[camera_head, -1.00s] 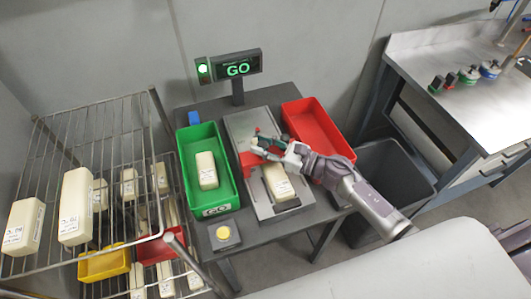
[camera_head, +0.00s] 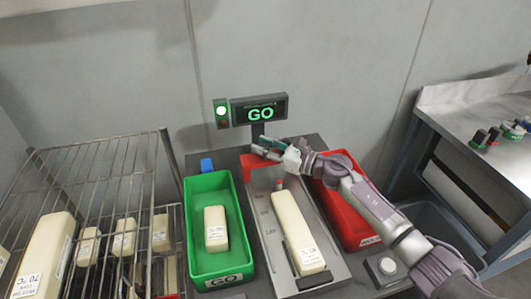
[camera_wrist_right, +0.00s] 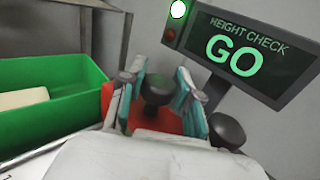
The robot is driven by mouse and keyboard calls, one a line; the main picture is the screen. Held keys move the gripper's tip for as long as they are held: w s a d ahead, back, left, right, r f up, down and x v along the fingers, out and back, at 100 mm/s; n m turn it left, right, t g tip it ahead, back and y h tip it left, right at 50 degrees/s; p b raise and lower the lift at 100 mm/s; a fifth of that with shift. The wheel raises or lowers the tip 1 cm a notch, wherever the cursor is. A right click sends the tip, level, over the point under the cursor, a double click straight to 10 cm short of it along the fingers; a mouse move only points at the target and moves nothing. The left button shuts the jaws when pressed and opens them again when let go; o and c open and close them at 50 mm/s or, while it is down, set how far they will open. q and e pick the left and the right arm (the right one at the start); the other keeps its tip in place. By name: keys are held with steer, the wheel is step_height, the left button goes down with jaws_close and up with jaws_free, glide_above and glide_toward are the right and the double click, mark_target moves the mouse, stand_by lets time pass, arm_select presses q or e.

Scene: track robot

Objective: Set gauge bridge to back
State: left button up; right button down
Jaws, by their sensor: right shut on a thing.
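The red gauge bridge (camera_head: 254,161) stands at the back end of the grey gauge plate (camera_head: 262,190), close to the display post. My right gripper (camera_head: 270,150) is at the bridge's top, and its arm reaches in from the right. In the right wrist view the gripper's teal-padded fingers (camera_wrist_right: 157,92) are closed around a dark knob on the red bridge (camera_wrist_right: 146,124). A second dark knob (camera_wrist_right: 227,130) shows to the right, outside the fingers. A beige block (camera_head: 298,232) lies lengthwise on the plate, in front of the bridge. My left gripper is not in view.
The display (camera_head: 260,109) reads GO with a green lamp lit. A green GO bin (camera_head: 217,278) holding one beige block is left of the plate; a red bin (camera_head: 350,225) is right. A wire rack (camera_head: 100,185) with several blocks stands left. A round button (camera_head: 387,265) sits front right.

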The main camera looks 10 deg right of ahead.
steer(key=shift+w+d+r, duration=0.15)
steer(key=shift+r, duration=0.05)
steer(key=c, duration=1.2)
jaws_free()
steer(key=o, duration=0.4)
steer(key=shift+w+f, duration=0.15)
steer(key=shift+w, duration=0.05)
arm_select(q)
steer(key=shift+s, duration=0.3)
arm_select(e)
steer(key=shift+o, duration=0.2)
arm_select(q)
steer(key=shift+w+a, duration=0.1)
arm_select(e)
steer(key=shift+s, duration=0.1)
steer(key=shift+s, duration=0.15)
steer(key=v, duration=1.1)
steer(key=shift+s+d, duration=0.15)
steer(key=shift+d, duration=0.05)
